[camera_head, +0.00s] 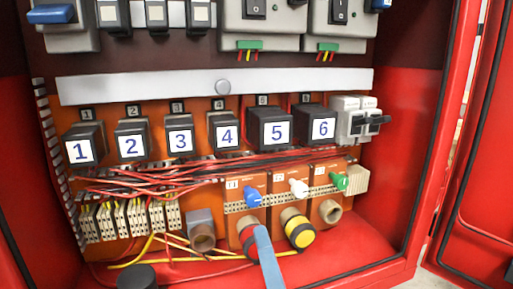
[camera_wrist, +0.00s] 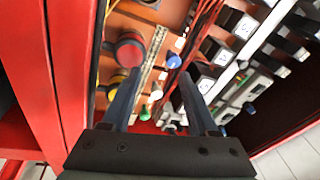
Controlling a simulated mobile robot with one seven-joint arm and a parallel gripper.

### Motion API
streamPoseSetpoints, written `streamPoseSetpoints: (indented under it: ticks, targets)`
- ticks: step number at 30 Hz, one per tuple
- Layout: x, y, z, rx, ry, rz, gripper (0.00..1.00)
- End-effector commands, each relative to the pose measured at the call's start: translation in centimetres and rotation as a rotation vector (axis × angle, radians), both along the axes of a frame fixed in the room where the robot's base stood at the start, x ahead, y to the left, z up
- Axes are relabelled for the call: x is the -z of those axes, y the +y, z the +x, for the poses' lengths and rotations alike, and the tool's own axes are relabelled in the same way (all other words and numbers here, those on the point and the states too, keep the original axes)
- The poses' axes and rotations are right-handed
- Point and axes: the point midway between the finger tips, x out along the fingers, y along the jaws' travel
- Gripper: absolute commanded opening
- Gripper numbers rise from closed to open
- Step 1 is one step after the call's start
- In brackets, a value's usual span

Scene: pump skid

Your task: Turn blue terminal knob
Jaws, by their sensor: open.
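The blue terminal knob (camera_head: 253,197) sits on the left one of three orange terminal blocks in the head view. It also shows in the wrist view (camera_wrist: 173,61), in the gap between my fingers and slightly beyond their tips. My gripper (camera_wrist: 163,74) is open and empty, with its two long fingers apart on either side of the knob's line.
A white knob (camera_head: 298,187) and a green knob (camera_head: 340,181) sit to the right. Round connectors, one yellow-ringed (camera_head: 298,230), project below them. Red wires (camera_head: 150,178) run above left. The red cabinet's walls and lower lip (camera_wrist: 50,90) bound the space.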

Motion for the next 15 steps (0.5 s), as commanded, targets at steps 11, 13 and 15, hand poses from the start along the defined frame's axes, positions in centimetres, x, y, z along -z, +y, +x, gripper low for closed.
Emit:
streamPoseSetpoints:
  ticks: [11, 13, 15]
  targets:
    - [-3.3, -1.2, -2.8, -0.123, 0.283, 0.572, 0.60]
    - [-3.7, -1.4, -3.5, -0.136, 0.327, 0.677, 0.60]
    - [-4.0, -1.5, -4.2, -0.146, 0.363, 0.773, 0.60]
